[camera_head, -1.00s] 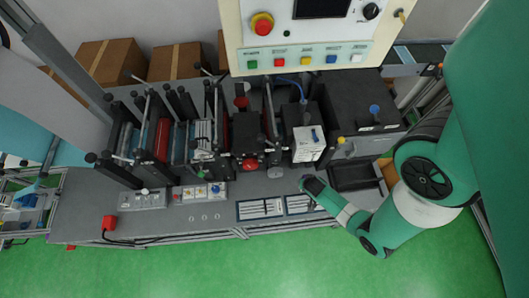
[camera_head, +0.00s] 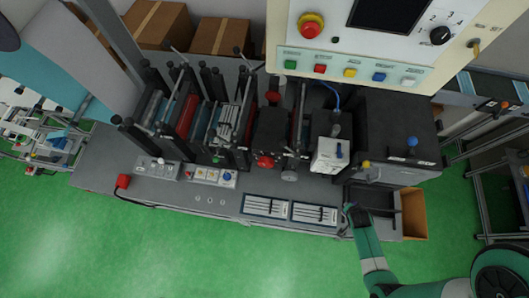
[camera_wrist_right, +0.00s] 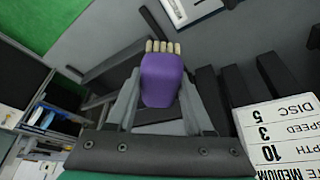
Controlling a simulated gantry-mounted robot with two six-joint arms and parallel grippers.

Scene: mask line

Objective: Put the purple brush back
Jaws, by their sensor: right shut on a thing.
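The purple brush (camera_wrist_right: 163,80) shows in the right wrist view, with its pale bristle tufts at the top end. My right gripper (camera_wrist_right: 158,92) is shut on the brush's purple body and holds it between its fingers. In the head view my right gripper (camera_head: 349,210) is near the front edge of the grey bench (camera_head: 165,195), just right of the two flat trays. The brush is too small or hidden to make out there. My left gripper is not in view.
Two flat trays with pale slim tools (camera_head: 265,207) (camera_head: 315,214) lie at the bench front. A dark open tray (camera_head: 386,208) and a cardboard box (camera_head: 413,214) are to the right. A white lettered block (camera_wrist_right: 282,135) is close on the right in the wrist view.

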